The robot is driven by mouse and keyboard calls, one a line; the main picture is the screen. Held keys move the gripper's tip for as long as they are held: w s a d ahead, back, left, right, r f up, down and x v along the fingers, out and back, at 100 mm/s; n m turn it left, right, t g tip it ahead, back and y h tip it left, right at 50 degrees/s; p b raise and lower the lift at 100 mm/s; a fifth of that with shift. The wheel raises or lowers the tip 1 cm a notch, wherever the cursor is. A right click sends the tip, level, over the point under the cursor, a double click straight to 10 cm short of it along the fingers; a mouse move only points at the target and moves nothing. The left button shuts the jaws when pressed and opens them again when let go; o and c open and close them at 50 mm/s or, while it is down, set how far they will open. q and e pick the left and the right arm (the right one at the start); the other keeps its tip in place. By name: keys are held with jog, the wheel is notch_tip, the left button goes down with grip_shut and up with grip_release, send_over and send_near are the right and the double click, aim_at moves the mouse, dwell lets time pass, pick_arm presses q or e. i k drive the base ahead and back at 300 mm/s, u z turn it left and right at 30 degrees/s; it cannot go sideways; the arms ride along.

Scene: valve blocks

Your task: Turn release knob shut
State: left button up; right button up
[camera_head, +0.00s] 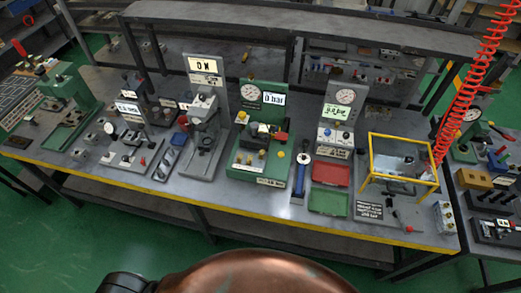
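The green test station (262,150) stands at the middle of the bench, with a round dial gauge and a white display (274,99) reading "0 bar". A dark valve block (258,138) sits on it. Neither of my grippers shows; only parts of my own body are at the bottom edge.
A grey force stand (207,110) is to the left. A blue-handled tool (301,168), a red tray (331,173), a green tray (329,201) and a yellow-framed box (401,140) are to the right. A red coiled hose (478,75) hangs at right. The bench's yellow front edge is clear.

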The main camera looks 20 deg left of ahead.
aim_at(242, 115)
jog(key=k, duration=1.1)
jog(key=u, duration=1.1)
jog(key=i, duration=1.25)
jog(key=u, duration=0.05)
